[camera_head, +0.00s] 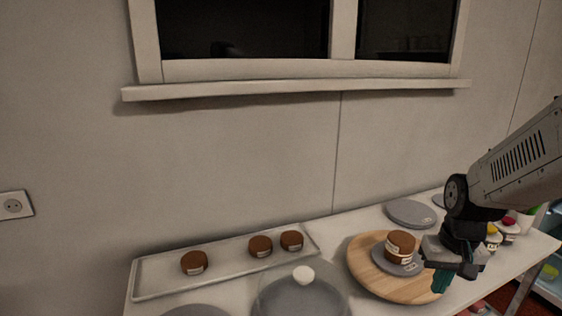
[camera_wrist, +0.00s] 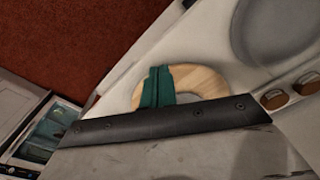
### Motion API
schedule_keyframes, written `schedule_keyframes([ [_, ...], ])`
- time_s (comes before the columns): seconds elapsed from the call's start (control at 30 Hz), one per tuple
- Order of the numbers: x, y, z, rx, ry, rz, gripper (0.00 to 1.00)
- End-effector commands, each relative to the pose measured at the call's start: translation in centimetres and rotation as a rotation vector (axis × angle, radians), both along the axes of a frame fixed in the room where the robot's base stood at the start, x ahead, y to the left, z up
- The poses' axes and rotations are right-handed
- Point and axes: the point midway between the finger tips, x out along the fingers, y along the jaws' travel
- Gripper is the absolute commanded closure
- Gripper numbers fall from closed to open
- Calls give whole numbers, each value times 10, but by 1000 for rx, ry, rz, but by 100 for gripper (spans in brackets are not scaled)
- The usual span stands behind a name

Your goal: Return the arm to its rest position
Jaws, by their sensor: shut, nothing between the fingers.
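My gripper (camera_head: 443,283) hangs from my arm at the right of the head view. Its teal fingers are closed together and hold nothing. They point down in front of the right edge of the round wooden turntable (camera_head: 362,277). The closed fingers also show in the wrist view (camera_wrist: 157,88), in front of a pale wooden curved piece (camera_wrist: 203,80). A brown layered cake (camera_head: 400,245) sits on a grey plate (camera_head: 412,269) on the wooden turntable, left of my gripper. I cannot tell whether the fingers touch anything.
A white tray (camera_head: 150,287) with three small brown cakes lies at the left of the table. A clear dome (camera_head: 290,298) with a white knob stands at the front. A grey disc (camera_head: 410,212) lies at the back. Small coloured jars (camera_head: 508,228) stand behind my gripper.

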Motion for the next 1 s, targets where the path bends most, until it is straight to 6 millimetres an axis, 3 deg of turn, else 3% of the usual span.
schedule_keyframes([
  [0.3, -100, 45, 72, 2, 84, 70, 100],
  [0.5, -152, 64, 103, -16, 51, 128, 100],
  [0.7, -168, 73, 119, -29, -41, 172, 100],
  [1.0, -169, 76, 124, -31, -67, 187, 100],
])
